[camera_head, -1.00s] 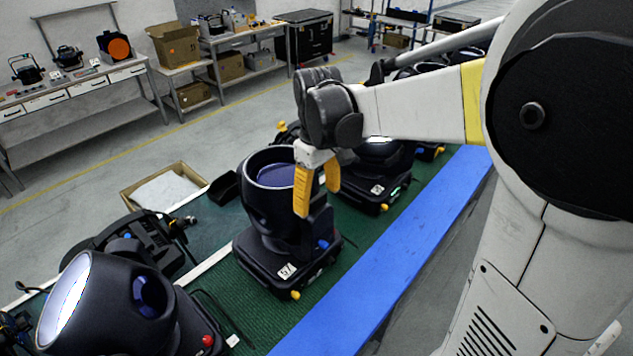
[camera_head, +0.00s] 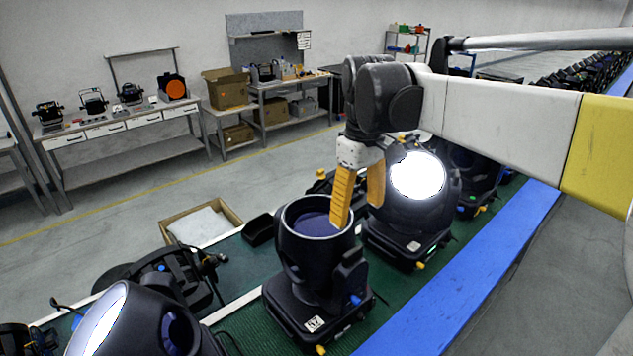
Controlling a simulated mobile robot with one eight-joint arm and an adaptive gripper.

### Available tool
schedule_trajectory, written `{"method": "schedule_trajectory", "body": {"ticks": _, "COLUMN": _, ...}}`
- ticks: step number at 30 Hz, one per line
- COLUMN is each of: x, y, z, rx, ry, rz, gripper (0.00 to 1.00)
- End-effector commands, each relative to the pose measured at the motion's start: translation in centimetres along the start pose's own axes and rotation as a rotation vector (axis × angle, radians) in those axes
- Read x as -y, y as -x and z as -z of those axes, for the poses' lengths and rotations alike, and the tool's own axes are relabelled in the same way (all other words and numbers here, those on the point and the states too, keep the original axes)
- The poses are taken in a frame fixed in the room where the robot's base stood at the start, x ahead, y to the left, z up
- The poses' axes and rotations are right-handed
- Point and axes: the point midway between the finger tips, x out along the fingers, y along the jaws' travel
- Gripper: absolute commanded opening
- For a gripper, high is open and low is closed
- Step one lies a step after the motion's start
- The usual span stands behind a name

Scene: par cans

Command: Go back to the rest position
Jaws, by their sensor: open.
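My gripper (camera_head: 356,200) has two yellow fingers pointing down, spread apart and empty. It hangs in front of the rim of a black par can (camera_head: 300,260) with its dark blue lens facing up. I cannot tell whether the fingers touch that can. My white arm reaches in from the right. A second par can (camera_head: 418,180) with a bright lens stands just behind and to the right of my gripper.
Another par can (camera_head: 165,325) with a lit lens lies at the bottom left. A blue rail (camera_head: 470,270) edges the green surface on the right. A cardboard box (camera_head: 200,222) stands left of the line. Workbenches (camera_head: 125,125) line the back wall, with open floor before them.

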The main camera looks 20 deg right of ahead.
Motion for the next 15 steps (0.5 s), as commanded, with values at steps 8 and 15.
{"method": "schedule_trajectory", "body": {"ticks": 8, "x": 1.1, "y": -3.0, "z": -1.0, "rx": -0.044, "ry": -0.03, "rz": -0.023, "gripper": 0.73}}
{"method": "schedule_trajectory", "body": {"ticks": 15, "x": 5.1, "y": -14.5, "z": -4.8, "rx": -0.252, "ry": -0.169, "rz": -0.099, "gripper": 0.73}}
